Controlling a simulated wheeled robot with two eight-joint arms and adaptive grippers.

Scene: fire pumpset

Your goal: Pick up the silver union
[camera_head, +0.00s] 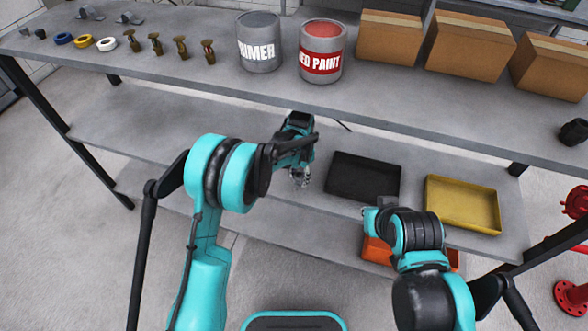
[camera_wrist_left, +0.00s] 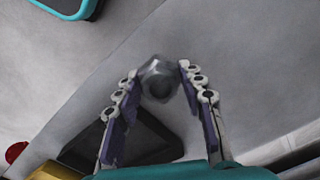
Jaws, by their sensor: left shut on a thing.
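The silver union (camera_wrist_left: 159,80) is a small grey metal fitting, held between the fingertips of my left gripper (camera_wrist_left: 158,78) in the left wrist view. In the head view my left gripper (camera_head: 300,178) is over the middle shelf, left of the black tray, and the union is too small to make out clearly there. My right gripper (camera_head: 372,213) is near the front edge of the middle shelf, in front of the black tray. Its fingers are mostly hidden by my own wrist.
A black tray (camera_head: 362,178) and a yellow tray (camera_head: 463,203) sit on the middle shelf (camera_head: 150,135). An orange tray (camera_head: 378,251) is lower down. The top shelf (camera_head: 200,85) holds a primer can (camera_head: 259,43), a red paint can (camera_head: 321,51), cardboard boxes (camera_head: 468,43) and several small fittings.

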